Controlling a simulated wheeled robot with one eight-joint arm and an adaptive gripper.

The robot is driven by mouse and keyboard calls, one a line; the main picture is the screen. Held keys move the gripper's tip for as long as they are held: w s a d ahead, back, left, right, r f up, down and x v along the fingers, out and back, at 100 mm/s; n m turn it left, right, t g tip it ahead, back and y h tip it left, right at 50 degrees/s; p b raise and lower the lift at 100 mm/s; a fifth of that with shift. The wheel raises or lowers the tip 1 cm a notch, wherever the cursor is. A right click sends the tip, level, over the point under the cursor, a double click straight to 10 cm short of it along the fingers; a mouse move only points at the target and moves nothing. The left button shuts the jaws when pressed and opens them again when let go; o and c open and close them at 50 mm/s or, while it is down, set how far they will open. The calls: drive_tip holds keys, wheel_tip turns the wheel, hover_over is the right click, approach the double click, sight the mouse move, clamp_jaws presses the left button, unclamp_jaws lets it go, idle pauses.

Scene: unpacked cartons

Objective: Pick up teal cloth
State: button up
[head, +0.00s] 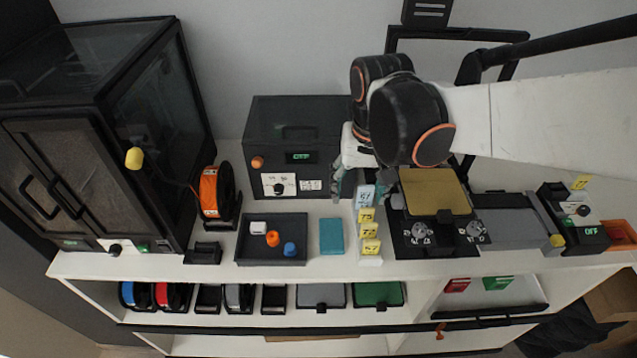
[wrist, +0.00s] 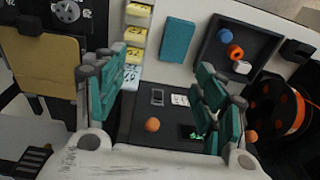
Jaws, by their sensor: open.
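The teal cloth (head: 331,236) is a flat rectangle lying on the white shelf top, between the dark tray and the yellow-labelled blocks. It also shows in the wrist view (wrist: 177,40), beyond my fingertips. My gripper (wrist: 164,78) has teal-padded fingers spread wide apart with nothing between them. In the head view my gripper (head: 350,180) is partly hidden by my arm, in front of the dark control box and behind the cloth, apart from it.
The dark tray (head: 244,257) holds small white, orange and blue pieces left of the cloth. The yellow-labelled blocks (head: 369,231) stand close on its right. The dark control box (head: 300,130) stands behind, an orange spool (head: 209,192) at left, and a gold plate (head: 434,191) at right.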

drive_tip(key=w+a+f+g, duration=0.2)
drive_tip(key=a, duration=0.1)
drive_tip(key=b, duration=0.2)
hover_over(332, 233)
wheel_tip(332, 233, down, 5)
drive_tip(key=shift+t, duration=0.4)
wheel_tip(332, 233, down, 13)
drive_tip(key=b, duration=0.4)
drive_tip(key=shift+r, duration=0.1)
drive_tip(key=c, duration=0.8)
drive_tip(key=shift+r, duration=0.2)
wheel_tip(332, 233, up, 20)
drive_tip(key=p, duration=1.3)
drive_tip(key=shift+f+p, duration=0.1)
drive_tip(key=shift+p, duration=0.25)
